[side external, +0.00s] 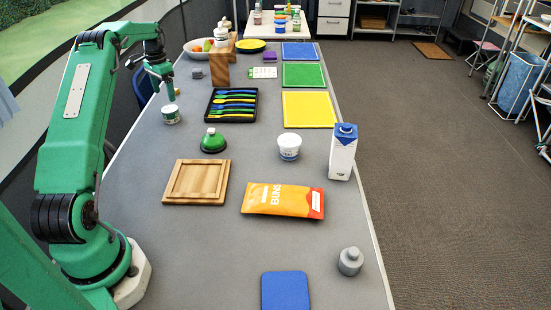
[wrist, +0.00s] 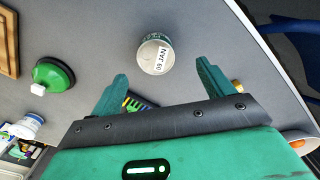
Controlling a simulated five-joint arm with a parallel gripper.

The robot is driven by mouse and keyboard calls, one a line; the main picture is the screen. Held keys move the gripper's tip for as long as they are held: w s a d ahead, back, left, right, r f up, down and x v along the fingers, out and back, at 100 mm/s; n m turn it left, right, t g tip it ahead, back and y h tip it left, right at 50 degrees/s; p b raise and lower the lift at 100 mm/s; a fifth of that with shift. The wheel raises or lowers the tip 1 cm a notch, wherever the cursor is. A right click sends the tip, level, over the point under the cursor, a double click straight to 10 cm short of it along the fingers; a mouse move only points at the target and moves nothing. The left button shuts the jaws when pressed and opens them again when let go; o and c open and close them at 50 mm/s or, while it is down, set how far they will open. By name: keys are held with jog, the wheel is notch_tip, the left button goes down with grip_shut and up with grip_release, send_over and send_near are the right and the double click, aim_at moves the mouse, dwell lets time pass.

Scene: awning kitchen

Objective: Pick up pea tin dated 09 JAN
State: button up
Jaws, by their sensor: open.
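In the side view a green and white tin (side external: 171,114) stands near the table's left edge, below the arm's end. My gripper (wrist: 163,85) is open, with its two green fingers apart and nothing between them. The tin lies ahead of the fingertips, roughly between their lines, and apart from them. In the side view my gripper (side external: 168,88) hangs above the tin at the left edge.
A black tray of coloured cutlery (side external: 231,106), a green domed object (side external: 213,141) and a wooden board (side external: 197,182) are nearby. A white tub (side external: 289,147), milk carton (side external: 343,152) and orange buns bag (side external: 283,200) stand farther right. Bare table surrounds the tin.

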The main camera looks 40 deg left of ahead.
aim_at(169, 109)
jog(key=shift+d+f, duration=0.2)
jog(key=shift+f, duration=1.7)
jog(key=shift+d+f, duration=0.2)
jog(key=shift+f, duration=1.7)
jog(key=c, duration=1.2)
